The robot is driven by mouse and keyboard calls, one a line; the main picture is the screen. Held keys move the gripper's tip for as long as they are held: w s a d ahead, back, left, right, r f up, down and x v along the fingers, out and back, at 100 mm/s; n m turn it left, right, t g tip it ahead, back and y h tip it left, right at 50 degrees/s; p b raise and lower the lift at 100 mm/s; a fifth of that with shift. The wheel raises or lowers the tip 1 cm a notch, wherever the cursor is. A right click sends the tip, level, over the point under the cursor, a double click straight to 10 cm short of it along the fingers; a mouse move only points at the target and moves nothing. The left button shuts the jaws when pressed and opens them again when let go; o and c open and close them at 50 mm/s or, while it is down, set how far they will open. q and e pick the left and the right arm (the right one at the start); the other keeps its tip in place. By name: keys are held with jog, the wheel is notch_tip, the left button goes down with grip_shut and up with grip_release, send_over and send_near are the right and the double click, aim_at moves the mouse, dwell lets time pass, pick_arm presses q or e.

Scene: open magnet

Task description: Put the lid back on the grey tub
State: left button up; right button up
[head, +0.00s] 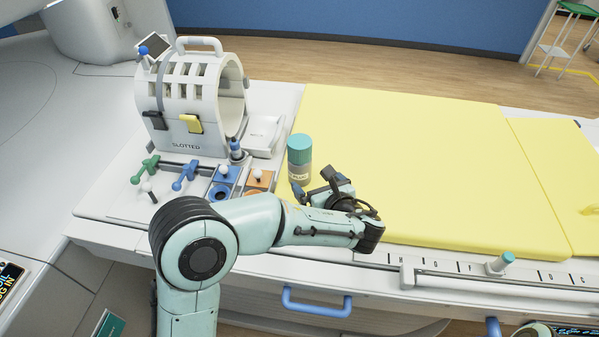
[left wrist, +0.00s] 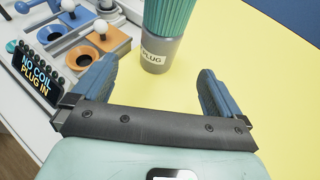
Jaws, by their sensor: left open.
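The grey tub (head: 299,174) stands upright on the yellow mat near its left edge, with a label reading PLUG. A teal ribbed lid (head: 300,142) sits on top of it; I cannot tell how firmly it is seated. My left gripper (head: 315,184) is open and empty, low over the mat just in front of the tub. In the left wrist view the tub (left wrist: 161,57) and lid (left wrist: 171,18) appear beyond and between the two spread blue fingers, apart from them. The lid's top is cut off there. My right gripper is not in view.
The yellow mat (head: 420,150) is clear to the right of the tub. A white slotted coil (head: 190,95) stands at the back left. Coloured plugs and sockets (head: 226,178) lie left of the tub. A blue handle (head: 316,305) is on the front side.

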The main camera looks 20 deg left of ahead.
aim_at(304, 170)
pick_arm(q)
jog(key=x, duration=0.7)
jog(key=shift+w+p, duration=0.1)
jog(key=shift+p, duration=0.2)
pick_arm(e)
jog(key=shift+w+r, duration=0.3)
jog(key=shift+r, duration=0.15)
pick_arm(q)
jog(key=p+x, duration=0.1)
jog(key=x, duration=0.4)
jog(key=shift+w+a, duration=0.1)
jog(key=shift+w, duration=0.1)
jog(key=shift+s, duration=0.1)
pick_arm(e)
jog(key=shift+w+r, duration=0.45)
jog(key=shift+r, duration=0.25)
pick_arm(q)
jog(key=shift+r, duration=0.1)
jog(key=c, duration=1.6)
jog(key=shift+o, duration=0.2)
notch_tip(304, 170, up, 20)
jog(key=p, duration=0.2)
jog(key=shift+p, duration=0.4)
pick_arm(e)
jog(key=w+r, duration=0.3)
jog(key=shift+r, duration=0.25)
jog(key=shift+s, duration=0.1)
